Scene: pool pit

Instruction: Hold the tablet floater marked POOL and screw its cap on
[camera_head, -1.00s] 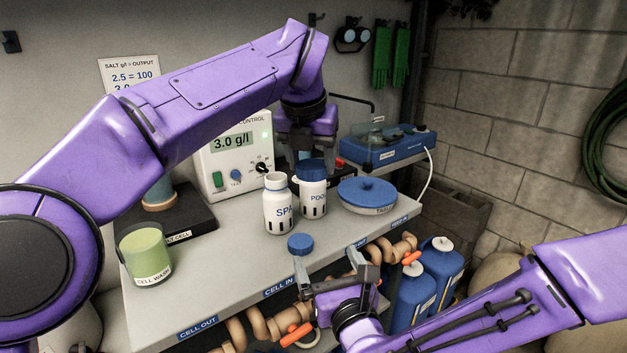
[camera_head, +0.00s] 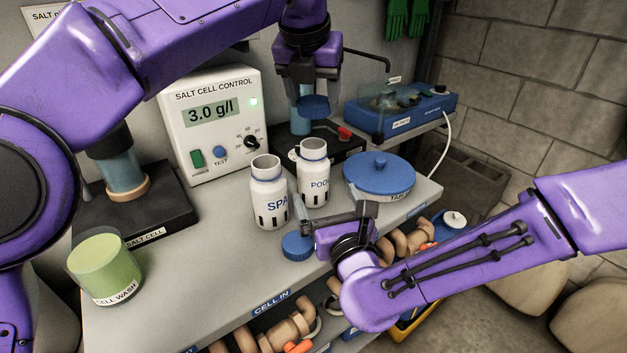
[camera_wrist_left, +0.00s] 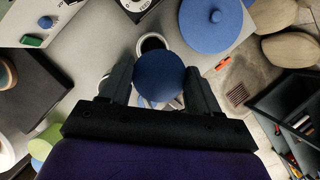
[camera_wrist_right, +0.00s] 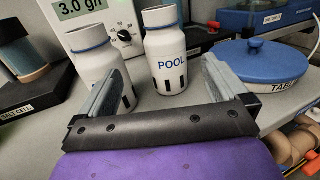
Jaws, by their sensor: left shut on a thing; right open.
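The white tablet floater marked POOL (camera_head: 313,183) stands upright and uncapped on the bench. My left gripper (camera_head: 309,88) is shut on a blue cap (camera_head: 314,106), held above and slightly behind the floater, apart from it. The cap also shows between the fingers in the left wrist view (camera_wrist_left: 160,77). My right gripper (camera_head: 345,213) is open in front of the floater, low over the bench edge. In the right wrist view, the POOL floater (camera_wrist_right: 166,55) stands ahead, between the open fingers but beyond their tips.
The uncapped SPA floater (camera_head: 269,200) stands close left of POOL. A second blue cap (camera_head: 297,246) lies at the bench's front edge beside my right gripper. A blue-lidded tablet tub (camera_head: 379,175) stands right, the control box (camera_head: 213,125) behind, a green cell wash cup (camera_head: 105,267) left.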

